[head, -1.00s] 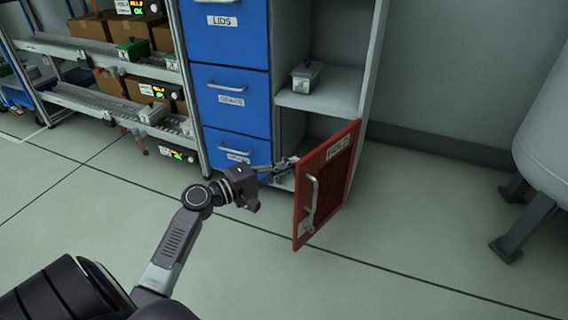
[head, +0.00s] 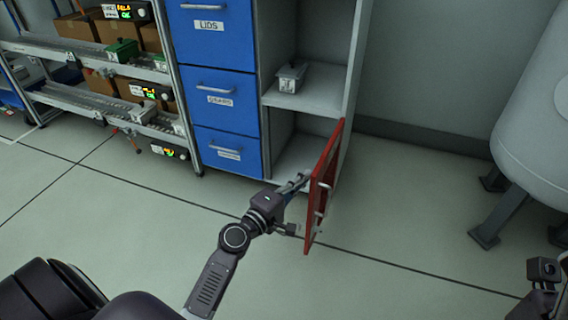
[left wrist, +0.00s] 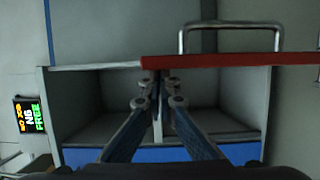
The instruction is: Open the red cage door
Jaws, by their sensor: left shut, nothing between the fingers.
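The red cage door (head: 323,190) stands swung out from the lower right compartment of the cabinet, seen nearly edge-on in the head view. Its handle is on the outer, right-hand face. My left gripper (head: 303,180) is shut and empty, at the inner, left side of the door near its panel. In the left wrist view, the shut fingertips (left wrist: 159,88) are close to the door's red edge (left wrist: 220,60), with the handle (left wrist: 230,28) beyond it. I cannot tell whether they touch. Part of my right arm's end (head: 543,275) shows at the lower right; its fingers are unclear.
Blue drawers (head: 215,95) stand left of the compartment. A small grey container (head: 291,77) sits on the shelf above. A roller rack with boxes (head: 100,85) is further left. A large pale tank (head: 545,115) stands right. The floor right of the door is clear.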

